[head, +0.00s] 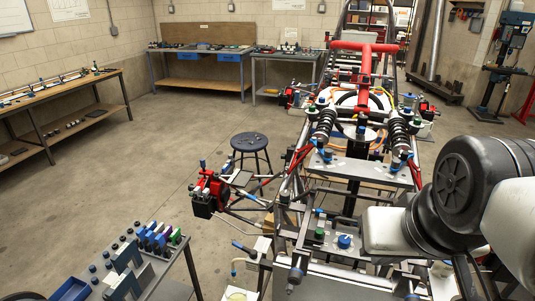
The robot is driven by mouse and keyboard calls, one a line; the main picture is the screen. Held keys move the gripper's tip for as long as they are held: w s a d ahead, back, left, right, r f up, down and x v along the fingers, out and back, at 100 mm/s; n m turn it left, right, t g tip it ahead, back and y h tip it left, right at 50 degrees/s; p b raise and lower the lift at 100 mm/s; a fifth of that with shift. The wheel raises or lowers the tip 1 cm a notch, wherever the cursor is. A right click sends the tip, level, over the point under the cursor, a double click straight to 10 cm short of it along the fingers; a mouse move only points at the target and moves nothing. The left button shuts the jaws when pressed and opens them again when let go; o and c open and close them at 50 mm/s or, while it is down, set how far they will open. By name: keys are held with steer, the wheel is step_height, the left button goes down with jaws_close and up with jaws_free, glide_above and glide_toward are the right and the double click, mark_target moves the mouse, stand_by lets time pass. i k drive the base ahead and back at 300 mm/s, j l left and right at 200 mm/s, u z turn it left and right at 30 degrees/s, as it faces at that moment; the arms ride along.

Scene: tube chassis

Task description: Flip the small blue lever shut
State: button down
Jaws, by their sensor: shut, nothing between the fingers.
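Several small blue parts show on the tube chassis (335,268), and I cannot tell for sure which one is the lever. A blue-tipped lever (238,245) sticks out at the chassis's near left side, above a pale hose. My gripper (384,231) shows as a pale block at the end of my arm, over the right of the near chassis. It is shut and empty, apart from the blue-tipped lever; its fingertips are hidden.
A cart (168,270) with blue, green and dark parts stands at the lower left. A red brake assembly (210,192) juts out from the chassis's left. A round stool (249,143) stands behind it. Workbenches line the walls. The left floor is open.

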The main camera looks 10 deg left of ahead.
mark_target(253, 253)
steer(key=u, duration=0.95)
steer(key=j+z, duration=0.3)
steer(key=j, duration=0.2)
